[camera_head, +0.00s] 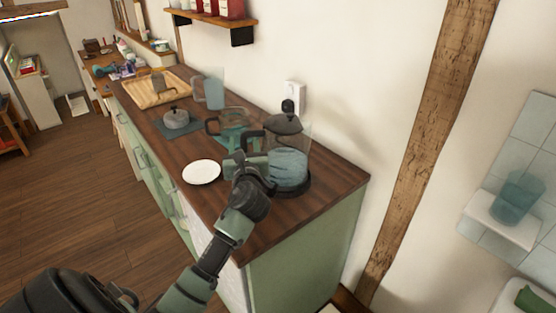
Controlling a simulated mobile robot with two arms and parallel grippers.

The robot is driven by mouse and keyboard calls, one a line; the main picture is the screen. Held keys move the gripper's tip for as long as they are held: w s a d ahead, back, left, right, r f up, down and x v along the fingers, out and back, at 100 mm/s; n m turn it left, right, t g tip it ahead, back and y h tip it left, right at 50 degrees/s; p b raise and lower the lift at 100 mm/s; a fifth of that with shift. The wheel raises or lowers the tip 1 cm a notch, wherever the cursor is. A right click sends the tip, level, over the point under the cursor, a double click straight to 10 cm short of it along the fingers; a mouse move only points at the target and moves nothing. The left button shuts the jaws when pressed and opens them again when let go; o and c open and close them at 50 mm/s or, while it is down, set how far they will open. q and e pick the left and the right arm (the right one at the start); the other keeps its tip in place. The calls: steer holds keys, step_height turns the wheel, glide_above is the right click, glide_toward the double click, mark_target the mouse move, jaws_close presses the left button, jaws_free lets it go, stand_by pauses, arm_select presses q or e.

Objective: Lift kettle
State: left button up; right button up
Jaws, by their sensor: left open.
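The kettle (288,165) is clear glass with a dark lid and dark base. It stands upright near the right end of the wooden counter, with bluish water visible inside. My left gripper (243,164) is open at the kettle's left side, where the handle would be. The gripper covers part of that side, so I cannot tell whether the fingers touch the handle or surround it. My right gripper is not in view.
A glass jug (233,126) with a dark handle stands just behind the gripper. A white plate (202,172) lies to its left. A grey lidded pot (176,118), a clear container (209,92) and a wooden tray (155,90) stand farther back. The counter's (290,210) front right corner is clear.

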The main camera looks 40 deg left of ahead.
arm_select(q)
steer(key=shift+w+a, duration=0.45)
steer(key=shift+w, duration=0.05)
steer(key=shift+w+a+f, duration=0.1)
steer(key=shift+w+a, duration=0.05)
steer(key=shift+a, duration=0.05)
jaws_close()
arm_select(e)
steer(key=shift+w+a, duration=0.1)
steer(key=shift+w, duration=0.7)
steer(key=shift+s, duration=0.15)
arm_select(q)
steer(key=shift+r, duration=0.35)
steer(key=shift+f, duration=0.1)
